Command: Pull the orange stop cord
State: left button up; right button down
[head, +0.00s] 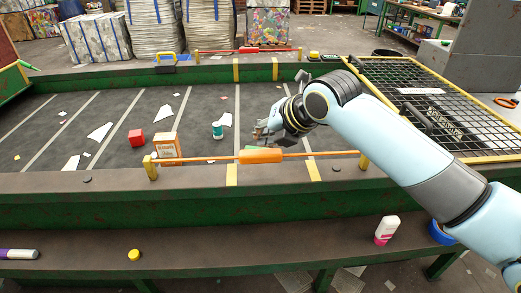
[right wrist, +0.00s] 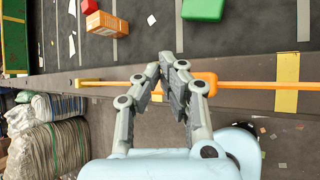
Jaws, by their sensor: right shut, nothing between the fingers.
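The orange stop cord (head: 215,159) runs between two yellow posts along the near edge of the belt. Its thick orange handle (head: 261,157) sits near the middle. My right gripper (head: 262,133) is just above and behind the handle in the head view, shut and empty. In the right wrist view, its closed fingertips (right wrist: 166,66) overlap the cord line, and the fingers partly cover the handle (right wrist: 211,79). I cannot tell whether they touch it. My left gripper is not in view.
A green block (right wrist: 203,9) shows in the wrist view. A red cord handle (head: 250,49) is at the far edge.

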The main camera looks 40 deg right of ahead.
aim_at(263, 150)
jog(key=shift+r+p, duration=2.35)
jog(key=shift+r, duration=0.25)
jog(key=shift+f, duration=0.1)
